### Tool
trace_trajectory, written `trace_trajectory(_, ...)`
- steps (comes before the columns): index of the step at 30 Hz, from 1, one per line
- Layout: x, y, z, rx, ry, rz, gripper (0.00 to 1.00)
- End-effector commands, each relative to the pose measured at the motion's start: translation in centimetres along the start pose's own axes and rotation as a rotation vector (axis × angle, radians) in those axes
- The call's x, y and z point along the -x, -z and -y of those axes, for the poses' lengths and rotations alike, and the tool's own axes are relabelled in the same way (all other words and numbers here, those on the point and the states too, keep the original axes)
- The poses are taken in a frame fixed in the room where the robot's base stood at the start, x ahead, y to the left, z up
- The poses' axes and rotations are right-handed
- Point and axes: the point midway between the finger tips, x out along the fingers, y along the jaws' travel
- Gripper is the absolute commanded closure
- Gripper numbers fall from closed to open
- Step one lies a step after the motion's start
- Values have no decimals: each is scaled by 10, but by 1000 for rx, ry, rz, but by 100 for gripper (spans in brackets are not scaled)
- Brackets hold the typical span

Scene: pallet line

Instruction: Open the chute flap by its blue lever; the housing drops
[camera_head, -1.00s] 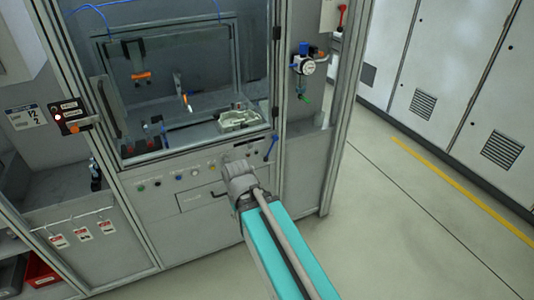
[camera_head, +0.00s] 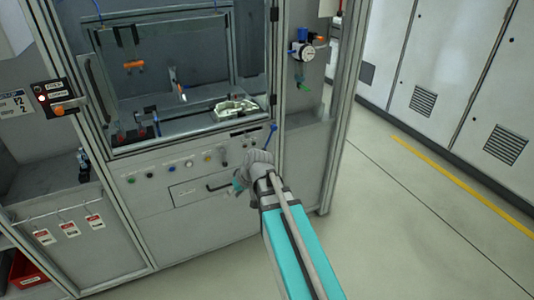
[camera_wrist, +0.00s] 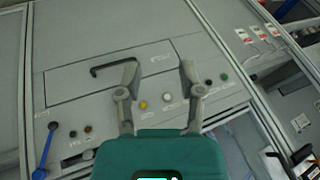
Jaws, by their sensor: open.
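The blue lever (camera_head: 271,134) is at the right end of the cabinet's front control panel, under the window. It also shows at the lower left of the wrist view (camera_wrist: 46,148). The pale metal housing (camera_head: 235,108) lies inside the cabinet behind the window, near its lower right corner. My gripper (camera_head: 238,184) is in front of the cabinet face, below and left of the lever. In the wrist view my gripper (camera_wrist: 159,68) is open with nothing between its fingers, facing the panel, apart from the lever. I cannot make out the chute flap for certain.
A flat front panel (camera_wrist: 80,82) with a black handle (camera_head: 217,187) is by my gripper. Several coloured buttons line the strip above it in the head view. A regulator (camera_head: 303,50) is mounted right of the window. Floor at right is clear.

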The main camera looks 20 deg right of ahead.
Motion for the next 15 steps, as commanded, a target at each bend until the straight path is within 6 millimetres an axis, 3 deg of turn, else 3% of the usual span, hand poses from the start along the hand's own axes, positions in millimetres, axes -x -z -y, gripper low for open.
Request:
trace_trajectory(1, -15, 7, -14, 5, 26, -41, 50)
trace_trajectory(4, -24, 24, -31, 21, 75, -132, 50)
trace_trajectory(15, -39, 80, -111, 56, 183, -494, 50)
